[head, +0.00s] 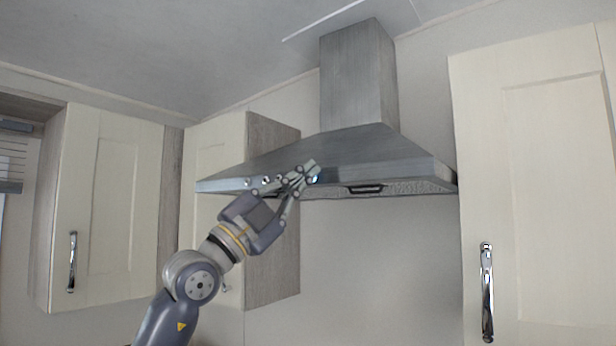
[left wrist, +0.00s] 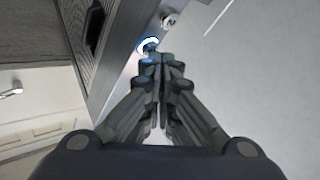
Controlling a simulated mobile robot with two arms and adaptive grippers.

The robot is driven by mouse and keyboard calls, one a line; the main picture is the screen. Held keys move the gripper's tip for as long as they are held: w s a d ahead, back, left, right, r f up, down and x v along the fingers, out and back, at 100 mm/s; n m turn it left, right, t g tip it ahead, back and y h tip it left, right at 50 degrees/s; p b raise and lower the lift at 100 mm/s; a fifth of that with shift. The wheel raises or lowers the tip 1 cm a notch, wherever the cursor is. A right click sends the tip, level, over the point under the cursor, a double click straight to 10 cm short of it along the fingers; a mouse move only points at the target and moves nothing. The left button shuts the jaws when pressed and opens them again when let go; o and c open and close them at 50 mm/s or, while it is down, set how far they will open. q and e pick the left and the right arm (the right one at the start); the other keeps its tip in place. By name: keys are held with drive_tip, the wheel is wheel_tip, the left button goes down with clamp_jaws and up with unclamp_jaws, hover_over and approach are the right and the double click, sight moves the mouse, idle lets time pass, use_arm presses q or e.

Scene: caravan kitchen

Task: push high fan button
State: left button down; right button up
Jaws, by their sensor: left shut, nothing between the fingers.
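The grey range hood (head: 350,150) hangs on the wall, with small round buttons (head: 266,180) along its front edge. My left gripper (head: 312,168) is shut and empty, its fingertips at the hood's front edge by the button row. In the left wrist view the closed fingertips (left wrist: 160,60) are at a round button with a lit blue-white ring (left wrist: 148,45). They overlap its lower part; I cannot tell whether they press it. Another button (left wrist: 169,20) shows beyond it. Which one is the high fan button cannot be read. My right gripper is not in view.
Cream cabinets stand on both sides of the hood, at left (head: 105,205) and right (head: 535,200), with metal handles. A dark slot (head: 366,188) shows under the hood. The wall below the hood is clear.

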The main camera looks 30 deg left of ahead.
use_arm(q)
drive_tip(key=shift+s, duration=0.1)
drive_tip(key=shift+s+b, duration=0.3)
drive_tip(key=shift+b, duration=0.05)
drive_tip(key=s+b, duration=0.2)
drive_tip(key=s, duration=0.4)
drive_tip(key=shift+a, duration=0.25)
